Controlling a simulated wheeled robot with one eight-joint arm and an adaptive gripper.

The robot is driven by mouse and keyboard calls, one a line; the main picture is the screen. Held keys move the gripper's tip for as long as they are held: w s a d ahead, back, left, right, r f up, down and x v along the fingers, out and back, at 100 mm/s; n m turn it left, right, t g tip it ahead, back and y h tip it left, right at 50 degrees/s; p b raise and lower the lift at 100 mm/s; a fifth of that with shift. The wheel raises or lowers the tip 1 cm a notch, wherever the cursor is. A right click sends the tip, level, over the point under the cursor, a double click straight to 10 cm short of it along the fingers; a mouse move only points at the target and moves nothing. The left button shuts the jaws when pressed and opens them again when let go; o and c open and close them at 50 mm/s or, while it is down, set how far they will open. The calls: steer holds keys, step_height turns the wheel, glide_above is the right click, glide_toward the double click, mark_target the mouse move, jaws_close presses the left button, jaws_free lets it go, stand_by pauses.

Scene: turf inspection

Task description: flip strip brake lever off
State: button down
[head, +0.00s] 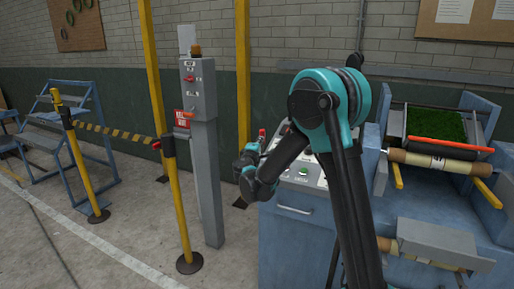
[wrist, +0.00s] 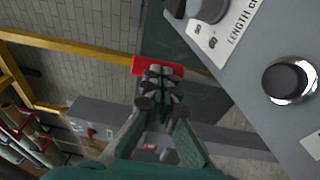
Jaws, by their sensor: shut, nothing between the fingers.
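A red bar-shaped handle (wrist: 157,66), which looks like the brake lever, shows just past my fingertips in the wrist view. My gripper (wrist: 160,88) is shut and empty, with its fingertips overlapping the lower edge of the red handle. I cannot tell whether they touch it. The lever's base and its label are hidden. In the head view a small red tip (head: 262,133) stands above the left edge of the blue-grey console (head: 305,209), just beyond the end of my arm. The fingers themselves are hard to make out there.
The console's sloped face in the wrist view carries a black knob (wrist: 288,82) and a LENGTH label (wrist: 232,32). A grey post box (head: 197,88) with a red switch stands left of my arm. Yellow posts (head: 180,205) stand nearby. A turf tray (head: 436,126) is at right.

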steer(key=w+d+g, duration=0.2)
steer(key=w, duration=0.5)
steer(key=shift+d+r, duration=0.25)
steer(key=shift+r, duration=0.2)
